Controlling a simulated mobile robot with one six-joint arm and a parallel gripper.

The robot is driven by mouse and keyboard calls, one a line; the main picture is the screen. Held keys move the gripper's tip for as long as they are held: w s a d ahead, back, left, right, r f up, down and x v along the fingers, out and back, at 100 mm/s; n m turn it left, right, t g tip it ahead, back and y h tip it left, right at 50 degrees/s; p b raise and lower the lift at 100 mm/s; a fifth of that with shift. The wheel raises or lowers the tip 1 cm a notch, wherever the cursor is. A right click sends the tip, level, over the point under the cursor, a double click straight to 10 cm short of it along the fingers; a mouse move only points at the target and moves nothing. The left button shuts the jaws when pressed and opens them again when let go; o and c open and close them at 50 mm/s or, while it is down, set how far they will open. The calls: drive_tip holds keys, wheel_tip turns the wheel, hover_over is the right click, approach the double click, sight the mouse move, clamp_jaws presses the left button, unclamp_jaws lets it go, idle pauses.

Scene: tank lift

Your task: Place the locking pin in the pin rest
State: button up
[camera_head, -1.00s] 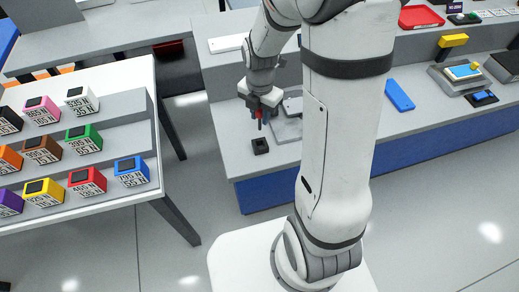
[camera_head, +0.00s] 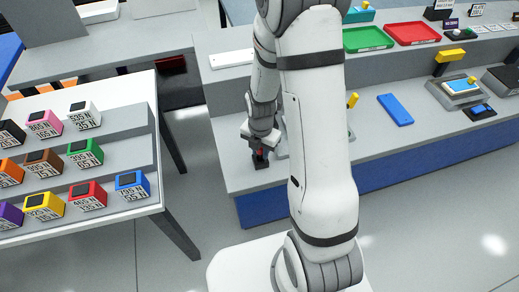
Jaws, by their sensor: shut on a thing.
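My gripper (camera_head: 259,148) is at the left end of the grey counter, pointing down. It is shut on the locking pin (camera_head: 260,153), of which only a small red part shows between the jaws. The pin rest (camera_head: 261,164), a small black block, stands on the counter directly below the gripper. The pin's lower end is hidden, so I cannot tell how far it is inside the rest.
The grey counter (camera_head: 235,178) has free room around the rest. A grey fixture stands just right of the gripper, partly behind my arm. A blue bar (camera_head: 395,109) lies farther right. A stepped rack (camera_head: 115,152) with several coloured blocks stands at the left.

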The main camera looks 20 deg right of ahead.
drive_tip(key=o, duration=0.5)
drive_tip(key=shift+f, duration=0.2)
drive_tip(key=o, duration=0.5)
drive_tip(key=shift+r, duration=0.1)
